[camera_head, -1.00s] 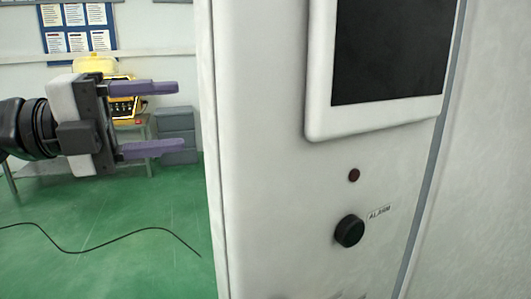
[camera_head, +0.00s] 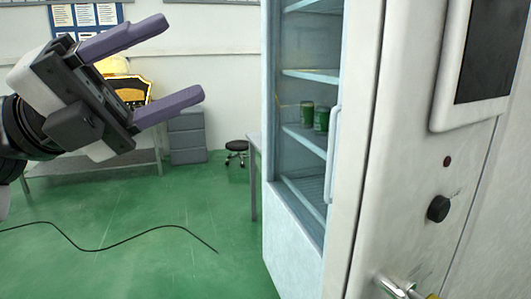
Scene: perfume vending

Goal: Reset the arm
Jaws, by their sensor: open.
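My gripper (camera_head: 185,62) is at the upper left of the head view. Its two purple fingers are spread apart with nothing between them. They point to the right and a little upward, tilted. The gripper is in mid-air and appears apart from everything around it. My arm enters from the left edge behind it.
A white machine (camera_head: 400,150) with a dark screen (camera_head: 490,50) and a black knob (camera_head: 438,208) fills the right. A glass-fronted cabinet (camera_head: 295,235) beside it holds green cans (camera_head: 321,117). A stool (camera_head: 237,148) and grey drawers (camera_head: 187,137) stand behind. A black cable (camera_head: 120,243) crosses the green floor.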

